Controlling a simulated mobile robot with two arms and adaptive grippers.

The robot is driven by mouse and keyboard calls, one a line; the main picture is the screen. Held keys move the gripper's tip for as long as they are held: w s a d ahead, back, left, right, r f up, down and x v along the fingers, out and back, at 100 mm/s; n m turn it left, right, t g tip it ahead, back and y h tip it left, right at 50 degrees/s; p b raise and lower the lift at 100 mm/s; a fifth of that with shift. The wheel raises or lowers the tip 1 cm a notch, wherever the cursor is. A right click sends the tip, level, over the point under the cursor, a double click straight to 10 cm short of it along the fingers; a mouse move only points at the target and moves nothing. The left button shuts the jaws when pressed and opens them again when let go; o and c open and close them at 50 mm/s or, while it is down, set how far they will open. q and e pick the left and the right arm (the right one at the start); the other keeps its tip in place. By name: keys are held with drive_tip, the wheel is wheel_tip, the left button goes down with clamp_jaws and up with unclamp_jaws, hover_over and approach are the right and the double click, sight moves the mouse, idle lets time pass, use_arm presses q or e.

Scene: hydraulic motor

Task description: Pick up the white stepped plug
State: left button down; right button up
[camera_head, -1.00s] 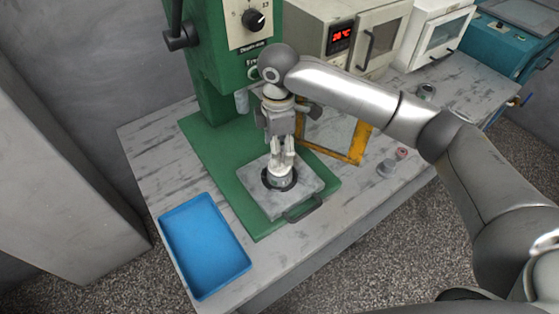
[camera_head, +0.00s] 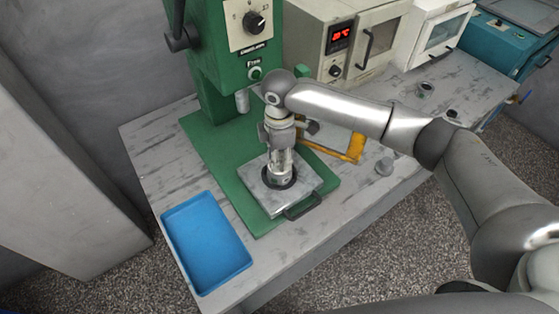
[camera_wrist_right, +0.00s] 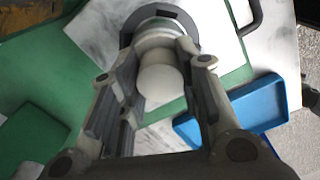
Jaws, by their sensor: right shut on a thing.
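The white stepped plug (camera_wrist_right: 160,78) shows between the two fingers of my right gripper in the right wrist view, its round pale end toward the camera. My right gripper (camera_head: 281,168) points down over the grey plate (camera_head: 270,206) on the press base and is shut on the plug. The plug's far end is at the dark ring (camera_wrist_right: 190,22) in the plate; whether it is seated in it or just above it I cannot tell. In the head view the fingers mostly hide the plug. My left gripper is not in view.
A blue tray (camera_head: 205,242) lies left of the green press base (camera_head: 213,150). The green press column (camera_head: 215,60) stands close behind my right gripper. A yellow frame (camera_head: 352,147) and a small grey part (camera_head: 384,166) are to the right. The front table strip is clear.

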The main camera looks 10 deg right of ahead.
drive_tip(key=shift+c, duration=0.8)
